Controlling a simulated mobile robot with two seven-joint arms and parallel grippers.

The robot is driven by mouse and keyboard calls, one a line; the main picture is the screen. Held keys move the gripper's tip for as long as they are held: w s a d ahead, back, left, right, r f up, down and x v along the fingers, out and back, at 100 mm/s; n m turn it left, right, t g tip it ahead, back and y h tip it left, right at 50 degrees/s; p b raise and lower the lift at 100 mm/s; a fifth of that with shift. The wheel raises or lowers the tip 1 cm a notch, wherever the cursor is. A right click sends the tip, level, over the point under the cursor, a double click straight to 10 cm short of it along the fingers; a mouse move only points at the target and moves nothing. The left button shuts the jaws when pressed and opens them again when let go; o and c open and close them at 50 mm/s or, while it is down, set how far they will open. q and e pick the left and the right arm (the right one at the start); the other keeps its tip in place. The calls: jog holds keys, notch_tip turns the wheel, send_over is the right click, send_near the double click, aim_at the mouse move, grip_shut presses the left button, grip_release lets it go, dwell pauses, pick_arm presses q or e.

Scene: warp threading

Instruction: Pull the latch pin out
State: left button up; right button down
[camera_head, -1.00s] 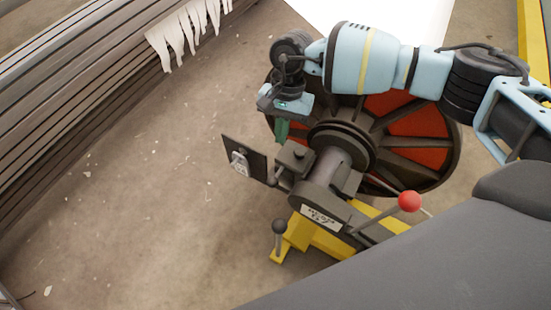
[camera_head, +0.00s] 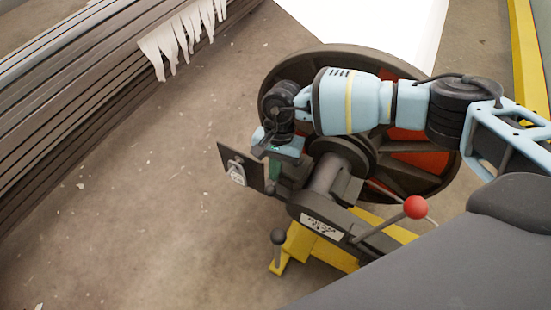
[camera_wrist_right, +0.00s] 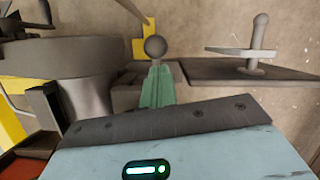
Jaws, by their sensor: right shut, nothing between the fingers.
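My right gripper (camera_head: 273,170) points down at the hub end of the reel, between a dark plate (camera_head: 226,153) and the grey shaft (camera_head: 325,173). In the right wrist view its green fingers (camera_wrist_right: 157,88) are together with nothing between them. A dark round knob (camera_wrist_right: 155,47) shows just beyond the fingertips; I cannot tell whether it touches them or is the latch pin's head. The plate carries a grey upright peg with a flat piece (camera_head: 237,174), also seen in the right wrist view (camera_wrist_right: 258,42). My left gripper is not in view.
A big reel with red panels (camera_head: 425,155) stands behind my right arm. A red-ball lever (camera_head: 415,207) and a black-ball lever (camera_head: 278,237) rise near the yellow stand (camera_head: 315,245). Slatted beams with torn white cloth (camera_head: 180,40) lie upper left.

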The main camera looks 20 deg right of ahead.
aim_at(266, 192)
jog(key=shift+f, duration=0.2)
jog(key=shift+a, duration=0.1)
jog(key=s+a, duration=0.1)
jog(key=a, duration=0.1)
jog(key=s+a+p, duration=0.1)
jog(key=s, duration=0.1)
jog(key=shift+a+r+p, duration=0.1)
jog(key=shift+a+p, duration=0.2)
jog(key=shift+a, duration=0.05)
